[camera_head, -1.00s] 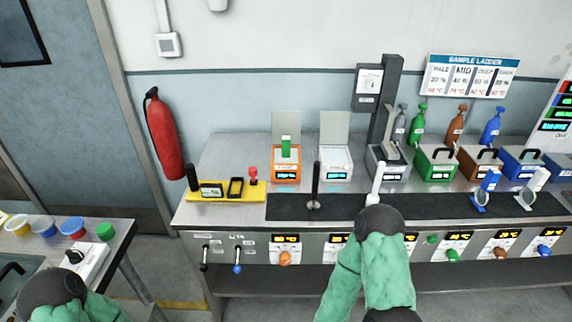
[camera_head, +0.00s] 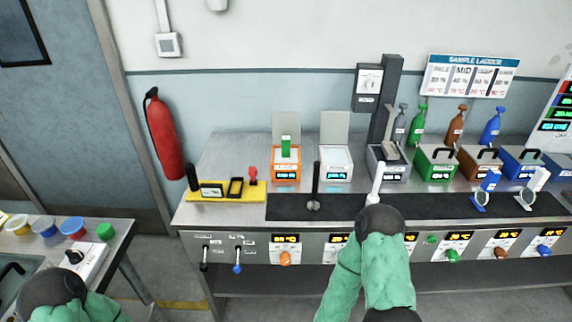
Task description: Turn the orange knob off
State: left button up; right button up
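The orange knob (camera_head: 285,258) is on the front panel of the long bench, below a small lit display (camera_head: 286,239). Nothing touches it. The orange module (camera_head: 286,176) stands above it on the bench, with a green piece (camera_head: 286,146) upright in it. My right arm, in a green sleeve, reaches up from the bottom, to the right of the knob. The dark end of that arm (camera_head: 380,222) lies in front of the panel and hides its fingers. My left arm's dark end (camera_head: 52,288) is at the bottom left, by the side table; its fingers cannot be made out.
Black and blue levers (camera_head: 237,267) are left of the orange knob. Green (camera_head: 453,255), brown (camera_head: 501,252) and blue knobs (camera_head: 544,250) are further right. A yellow tray (camera_head: 222,196) and a dark mat (camera_head: 430,206) lie on the bench. A side table (camera_head: 118,233) holds several coloured tubs.

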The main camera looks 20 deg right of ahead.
aim_at(285, 259)
jog(key=z, duration=0.65)
jog(key=k+j+z, duration=0.15)
jog(key=k+z, duration=0.15)
jog(key=z, duration=0.15)
jog(key=k+j+z, duration=0.1)
jog(key=k+z, duration=0.2)
jog(key=z, duration=0.15)
